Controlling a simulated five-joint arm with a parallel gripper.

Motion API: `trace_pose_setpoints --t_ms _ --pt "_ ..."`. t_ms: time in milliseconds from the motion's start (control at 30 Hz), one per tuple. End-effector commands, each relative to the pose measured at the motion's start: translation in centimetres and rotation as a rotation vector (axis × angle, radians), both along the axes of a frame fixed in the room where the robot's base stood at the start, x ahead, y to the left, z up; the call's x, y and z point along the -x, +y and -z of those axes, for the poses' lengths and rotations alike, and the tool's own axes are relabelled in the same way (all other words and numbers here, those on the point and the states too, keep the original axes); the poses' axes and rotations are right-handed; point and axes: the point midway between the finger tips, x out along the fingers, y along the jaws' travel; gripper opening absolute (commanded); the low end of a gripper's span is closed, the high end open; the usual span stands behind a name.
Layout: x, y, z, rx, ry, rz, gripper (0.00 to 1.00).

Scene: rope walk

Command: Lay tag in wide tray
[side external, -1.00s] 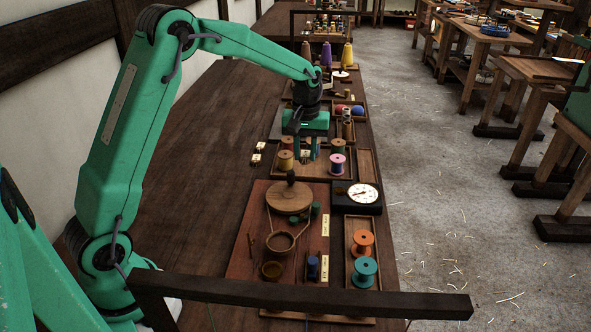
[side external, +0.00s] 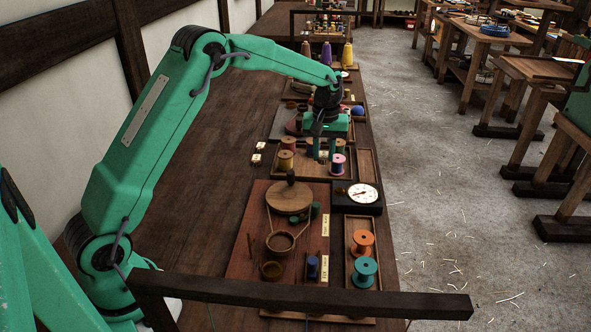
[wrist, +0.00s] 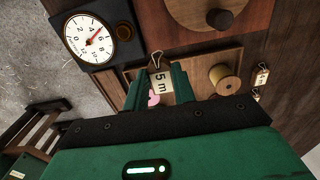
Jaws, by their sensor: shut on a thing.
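My gripper (side external: 323,151) is shut on a cream tag (wrist: 161,84) marked "5 m", with a wire loop at its top. In the side view the tag (side external: 323,156) is a small pale patch between the fingers; the gripper (wrist: 157,88) also shows in the wrist view. Below is a wide wooden tray (side external: 300,175) holding several thread spools; part of it shows in the wrist view (wrist: 200,66). The tag appears above the tray; whether it touches anything is unclear. The pink spool (side external: 337,162) stands close to the right finger and is mostly hidden in the wrist view.
A yellow spool (side external: 286,160) stands at the tray's left. Two other tags (side external: 258,147) lie on the bench left of the tray. A dial scale (side external: 359,196) and a reddish board with a round wooden disc (side external: 290,197) are nearer the camera. A narrow tray (side external: 366,165) adjoins at right.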

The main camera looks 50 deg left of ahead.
Motion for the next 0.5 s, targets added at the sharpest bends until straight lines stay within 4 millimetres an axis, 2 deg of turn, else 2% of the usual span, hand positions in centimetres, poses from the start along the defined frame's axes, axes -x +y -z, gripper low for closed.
trace_pose_setpoints --t_ms 300,500 --pt "-1.5 5.1 3.2 0.000 0.001 -0.003 0.05" --pt "-2.3 7.2 4.5 0.001 0.001 -0.001 0.05"
